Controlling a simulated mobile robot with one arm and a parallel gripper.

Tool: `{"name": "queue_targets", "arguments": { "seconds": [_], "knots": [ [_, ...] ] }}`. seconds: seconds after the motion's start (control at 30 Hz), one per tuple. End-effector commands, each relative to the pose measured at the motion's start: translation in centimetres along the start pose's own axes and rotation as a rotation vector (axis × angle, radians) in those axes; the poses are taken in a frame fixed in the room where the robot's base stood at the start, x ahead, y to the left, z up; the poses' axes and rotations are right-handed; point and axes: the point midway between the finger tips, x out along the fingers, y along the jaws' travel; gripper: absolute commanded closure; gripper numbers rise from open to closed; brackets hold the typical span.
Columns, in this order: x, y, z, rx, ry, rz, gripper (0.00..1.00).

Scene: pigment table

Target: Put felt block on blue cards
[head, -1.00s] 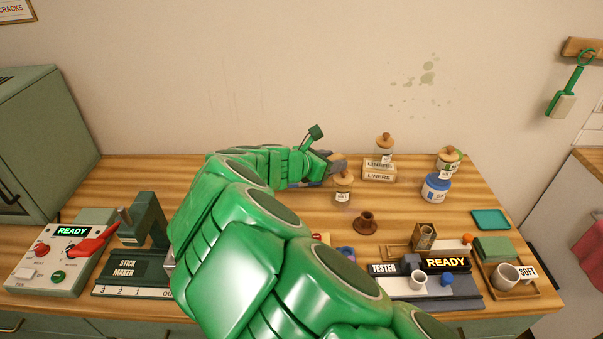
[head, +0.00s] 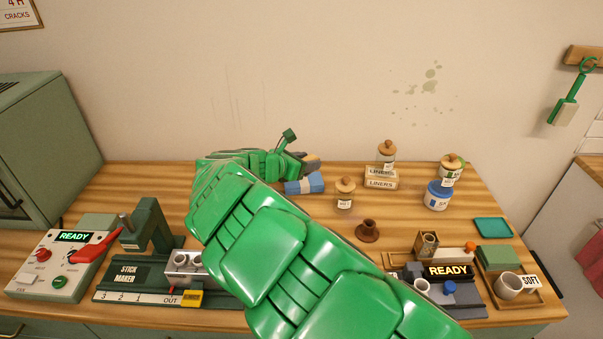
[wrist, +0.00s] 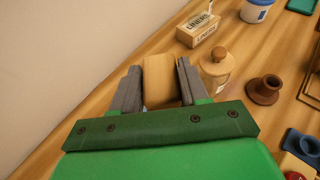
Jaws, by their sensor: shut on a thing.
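My gripper (head: 308,163) is shut on a tan block, which looks like the felt block (wrist: 160,82). The block sits between the two grey fingers in the wrist view; its underside is hidden. In the head view, my gripper is at the back middle of the table, near the wall. A blue bundle, which looks like the blue cards (head: 305,184), lies on the table just in front of and below the gripper. My arm hides part of its left side. I cannot tell the height gap between block and bundle.
A cork-topped jar (head: 345,193) stands close to the right of the bundle. The stick maker (head: 150,270) is at front left, the tester (head: 447,290) at front right.

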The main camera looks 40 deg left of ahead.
Motion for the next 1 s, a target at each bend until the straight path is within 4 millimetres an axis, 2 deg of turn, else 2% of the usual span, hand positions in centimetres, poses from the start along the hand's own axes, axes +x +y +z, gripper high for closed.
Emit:
{"name": "queue_targets", "arguments": {
  "seconds": [0.37,1.0],
  "knots": [
    [2.4,2.5,-0.6,0.002,0.002,-0.002,0.86],
    [5.9,5.5,-3.9,0.001,0.001,-0.001,0.86]
  ]
}}
